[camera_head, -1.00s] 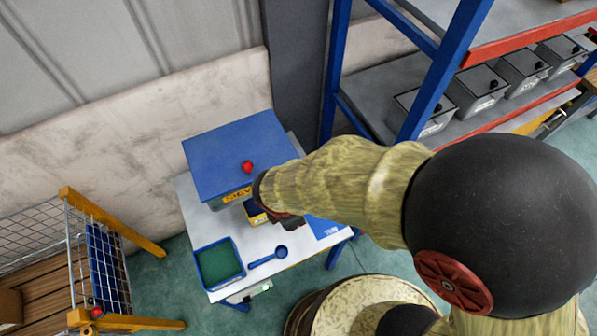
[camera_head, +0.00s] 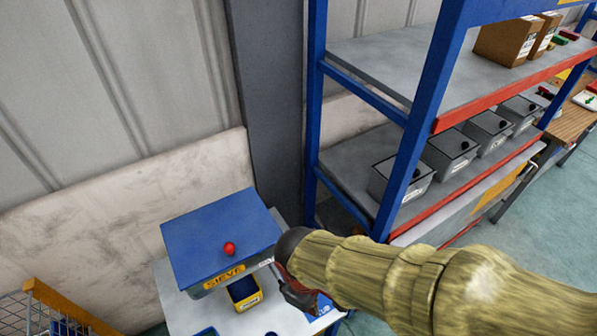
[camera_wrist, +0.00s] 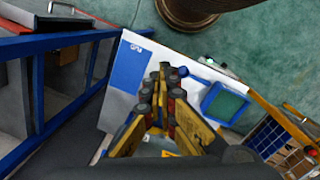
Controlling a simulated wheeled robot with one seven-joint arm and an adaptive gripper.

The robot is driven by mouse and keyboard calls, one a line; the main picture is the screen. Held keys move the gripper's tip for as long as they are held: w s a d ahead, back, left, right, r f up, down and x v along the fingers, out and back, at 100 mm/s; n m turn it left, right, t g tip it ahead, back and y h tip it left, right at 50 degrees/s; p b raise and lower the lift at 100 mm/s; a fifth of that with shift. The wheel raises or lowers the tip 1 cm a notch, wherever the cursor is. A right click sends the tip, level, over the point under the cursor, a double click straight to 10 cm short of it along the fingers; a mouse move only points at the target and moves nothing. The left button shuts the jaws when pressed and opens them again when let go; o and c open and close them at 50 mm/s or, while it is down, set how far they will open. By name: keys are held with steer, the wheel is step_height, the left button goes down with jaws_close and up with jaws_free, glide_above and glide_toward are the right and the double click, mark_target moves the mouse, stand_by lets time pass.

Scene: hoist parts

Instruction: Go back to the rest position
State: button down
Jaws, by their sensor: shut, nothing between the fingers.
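My gripper (camera_head: 296,298) is beside the right end of the white table (camera_head: 180,310) in the head view, partly hidden by my arm. In the wrist view my gripper (camera_wrist: 164,88) shows its yellow fingers together with nothing between them, above the table. A box labelled SIEVE with a blue lid (camera_head: 215,230) and a red knob stands on the table. A small blue and yellow bin (camera_head: 244,293) stands in front of it, apart from my gripper.
A blue-framed shelf rack (camera_head: 425,95) with several grey lidded bins stands to the right. The wrist view shows a green-bottomed blue tray (camera_wrist: 225,104) and a blue mat (camera_wrist: 130,68) on the table. A wire cage (camera_head: 45,310) is at the lower left. Green floor is open at right.

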steer(key=d+r+m+t+b, duration=0.2)
steer(key=d+r+m+b, duration=0.2)
steer(key=d, duration=0.4)
steer(key=w+d+r+m+t+y+b, duration=0.1)
steer(key=d+r+m+t+b, duration=0.2)
steer(key=d+r+m+b, duration=0.2)
steer(key=d+m, duration=0.2)
steer(key=d, duration=0.1)
steer(key=shift+w, duration=0.15)
